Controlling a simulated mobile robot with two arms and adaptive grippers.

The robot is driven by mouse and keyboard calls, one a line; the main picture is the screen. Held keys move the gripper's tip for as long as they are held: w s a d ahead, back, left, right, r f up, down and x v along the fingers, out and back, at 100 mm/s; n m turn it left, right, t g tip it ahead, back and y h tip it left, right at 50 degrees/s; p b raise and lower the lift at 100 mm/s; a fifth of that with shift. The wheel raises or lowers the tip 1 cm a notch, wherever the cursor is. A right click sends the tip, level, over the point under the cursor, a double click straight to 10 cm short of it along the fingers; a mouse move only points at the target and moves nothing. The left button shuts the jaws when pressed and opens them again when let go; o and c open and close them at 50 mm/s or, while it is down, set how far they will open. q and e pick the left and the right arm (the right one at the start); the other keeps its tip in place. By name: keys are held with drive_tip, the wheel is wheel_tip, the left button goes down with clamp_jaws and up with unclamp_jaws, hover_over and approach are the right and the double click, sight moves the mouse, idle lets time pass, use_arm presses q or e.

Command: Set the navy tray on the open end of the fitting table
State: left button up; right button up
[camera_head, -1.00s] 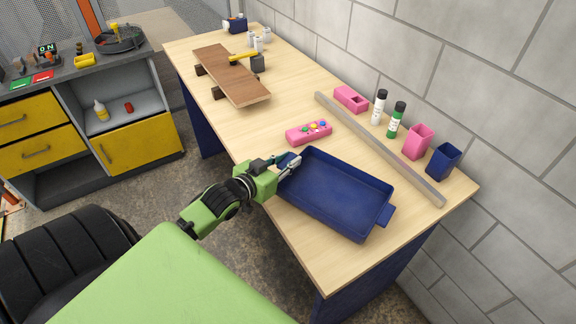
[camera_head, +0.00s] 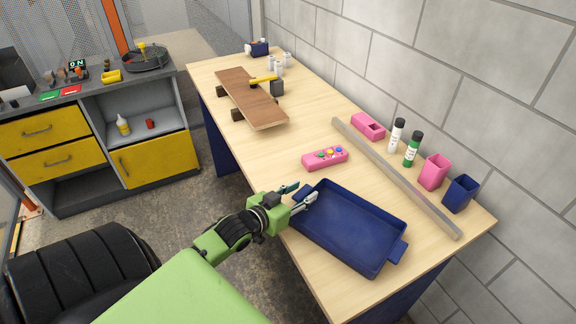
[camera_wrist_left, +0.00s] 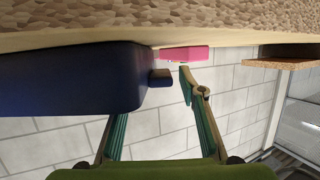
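The navy tray (camera_head: 352,262) lies flat and empty on the near end of a light wooden table (camera_head: 292,157). It has a handle at each short end; the right one (camera_head: 397,250) is free. My left gripper (camera_head: 297,195) is at the tray's left end, with its fingers apart around the corner and handle there. In the left wrist view, the tray (camera_wrist_left: 70,78) fills the left side and its small handle (camera_wrist_left: 160,77) shows between the open fingers (camera_wrist_left: 152,100). Contact cannot be told. My right gripper is not in view. Which table is the fitting table is not marked.
A pink button box (camera_head: 325,158) sits just behind the tray. A grey bar (camera_head: 395,177) runs along its right, with bottles and cups (camera_head: 433,171) beyond. A grey-topped bench (camera_head: 88,88) stands left.

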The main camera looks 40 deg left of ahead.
use_arm(q)
drive_tip(key=b+v, duration=0.1)
drive_tip(key=v, duration=1)
drive_tip(key=shift+r, duration=0.1)
drive_tip(key=shift+c, duration=0.4)
idle(1.1)
